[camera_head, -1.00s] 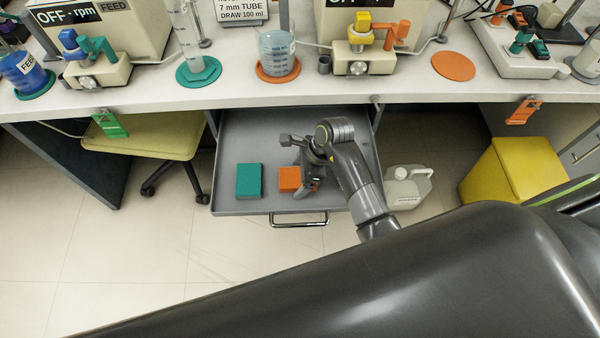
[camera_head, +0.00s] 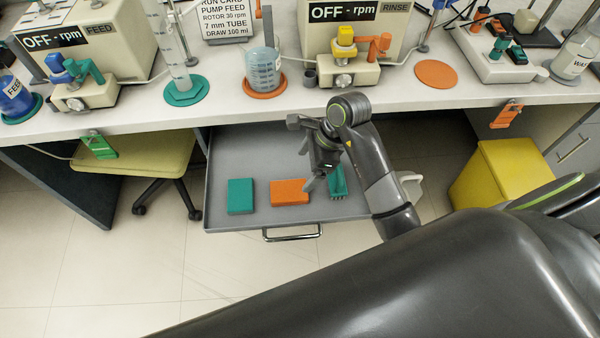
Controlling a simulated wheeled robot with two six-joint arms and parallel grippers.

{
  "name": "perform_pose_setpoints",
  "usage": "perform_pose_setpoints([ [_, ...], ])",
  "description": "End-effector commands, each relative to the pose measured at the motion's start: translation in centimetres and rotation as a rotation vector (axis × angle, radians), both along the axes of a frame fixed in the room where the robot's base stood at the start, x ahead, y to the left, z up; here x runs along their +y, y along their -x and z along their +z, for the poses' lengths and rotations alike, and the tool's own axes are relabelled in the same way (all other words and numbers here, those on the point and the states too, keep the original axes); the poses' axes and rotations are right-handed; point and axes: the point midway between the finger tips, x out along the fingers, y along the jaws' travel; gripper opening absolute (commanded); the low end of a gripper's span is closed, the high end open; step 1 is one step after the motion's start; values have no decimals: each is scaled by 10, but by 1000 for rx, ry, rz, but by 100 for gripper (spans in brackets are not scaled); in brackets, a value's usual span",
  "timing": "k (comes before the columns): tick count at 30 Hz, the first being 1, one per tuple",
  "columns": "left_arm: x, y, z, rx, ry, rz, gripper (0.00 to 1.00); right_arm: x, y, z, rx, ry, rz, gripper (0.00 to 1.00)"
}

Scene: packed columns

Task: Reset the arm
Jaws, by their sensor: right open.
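My right arm (camera_head: 385,190) reaches in over the open grey drawer from the lower right. My right gripper (camera_head: 318,178) is open and points down above the drawer, with no object seen between its fingers. It is just above and right of an orange block (camera_head: 289,193), partly overlapping its right end in the picture. A green toothed piece (camera_head: 338,186) lies in the drawer to the right of the gripper, partly covered by it. A teal block (camera_head: 241,197) lies at the drawer's left. My left gripper is not in view.
The drawer (camera_head: 235,150) hangs open below the white bench (camera_head: 200,112). Pumps, a beaker (camera_head: 263,70) and a cylinder stand on the bench close behind the arm. A yellow bin (camera_head: 490,175) stands at right and a chair (camera_head: 135,160) at left. The floor in front is clear.

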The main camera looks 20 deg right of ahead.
Motion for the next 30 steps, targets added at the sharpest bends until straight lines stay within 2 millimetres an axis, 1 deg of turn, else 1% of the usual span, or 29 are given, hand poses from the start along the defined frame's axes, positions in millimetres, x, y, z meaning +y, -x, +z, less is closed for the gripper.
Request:
perform_pose_setpoints([
  [1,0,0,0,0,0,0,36,-2,0,4,-2,3,0,85],
  [5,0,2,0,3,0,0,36,-4,1,9,0,1,1,85],
  [12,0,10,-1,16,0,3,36,-4,1,9,0,0,0,85],
  [22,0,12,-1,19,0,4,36,-1,0,9,-9,-13,-3,85],
  [26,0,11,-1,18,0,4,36,13,-5,15,-71,-112,-29,85],
  [29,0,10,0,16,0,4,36,33,-11,29,-156,-267,-80,85],
  [30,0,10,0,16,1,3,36,42,-14,38,-191,-346,-107,85],
])
